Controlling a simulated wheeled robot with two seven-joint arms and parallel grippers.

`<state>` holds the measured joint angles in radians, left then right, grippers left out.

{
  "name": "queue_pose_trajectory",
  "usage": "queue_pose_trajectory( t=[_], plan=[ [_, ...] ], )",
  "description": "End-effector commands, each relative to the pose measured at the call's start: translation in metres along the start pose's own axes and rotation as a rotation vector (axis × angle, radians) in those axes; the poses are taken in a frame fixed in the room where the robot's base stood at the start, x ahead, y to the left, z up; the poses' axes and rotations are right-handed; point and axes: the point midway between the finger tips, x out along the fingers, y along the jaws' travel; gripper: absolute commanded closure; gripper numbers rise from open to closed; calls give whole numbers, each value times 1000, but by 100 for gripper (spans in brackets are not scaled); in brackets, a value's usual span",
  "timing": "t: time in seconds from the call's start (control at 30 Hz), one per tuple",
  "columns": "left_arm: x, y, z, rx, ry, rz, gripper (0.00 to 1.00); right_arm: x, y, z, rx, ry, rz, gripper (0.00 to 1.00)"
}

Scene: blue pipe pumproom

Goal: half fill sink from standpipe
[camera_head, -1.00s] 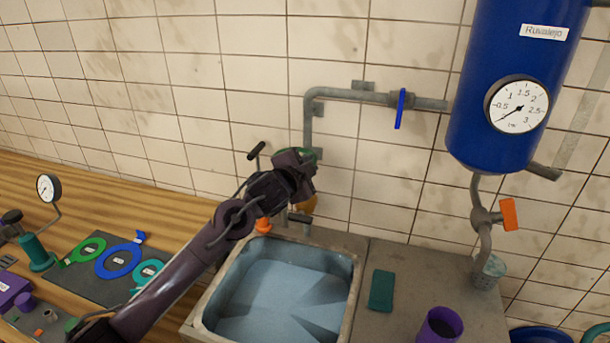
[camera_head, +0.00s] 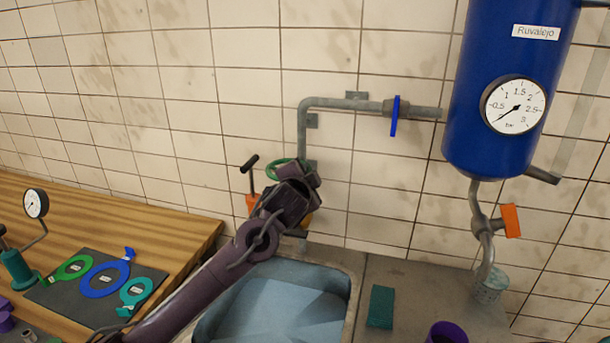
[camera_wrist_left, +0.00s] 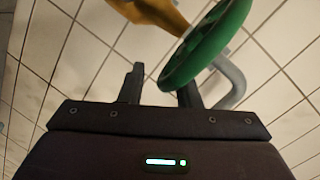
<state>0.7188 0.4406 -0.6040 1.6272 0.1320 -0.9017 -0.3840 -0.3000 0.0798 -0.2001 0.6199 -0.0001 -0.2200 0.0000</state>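The standpipe (camera_head: 303,130) is a grey pipe on the tiled wall. A green handwheel (camera_head: 281,172) sits low on it, partly behind my left gripper (camera_head: 302,182). In the left wrist view the green handwheel (camera_wrist_left: 207,45) is close, with a yellow-orange body (camera_wrist_left: 152,14) beside it. The fingers of my left gripper (camera_wrist_left: 160,88) are apart. The wheel's near rim shows between them and overlaps the right finger; I cannot tell whether they touch. The sink (camera_head: 352,300) below has a pale blue, water-like surface (camera_head: 275,310), partly hidden by my left arm. My right gripper is not in view.
A blue lever (camera_head: 395,117) is on the upper pipe. A blue tank (camera_head: 500,150) with a gauge hangs at right, above an orange valve handle (camera_head: 511,220). A black T-handle (camera_head: 250,163) stands left of the handwheel. Coloured ring tags lie on a dark mat (camera_head: 60,298).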

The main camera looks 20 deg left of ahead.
Motion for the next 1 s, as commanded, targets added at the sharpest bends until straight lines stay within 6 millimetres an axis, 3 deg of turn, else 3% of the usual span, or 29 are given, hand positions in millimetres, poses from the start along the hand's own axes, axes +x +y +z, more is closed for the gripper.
queue_pose_trajectory(
  t=[0.37, 0.8, 1.0],
  plan=[
    [-4, -2, 2, -3, -1, -5, 64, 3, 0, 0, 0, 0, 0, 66],
    [-67, 2, 1, 0, 0, -2, 64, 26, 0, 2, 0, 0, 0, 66],
    [-78, 1, 1, -1, -2, -1, 64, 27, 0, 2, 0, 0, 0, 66]
  ],
)
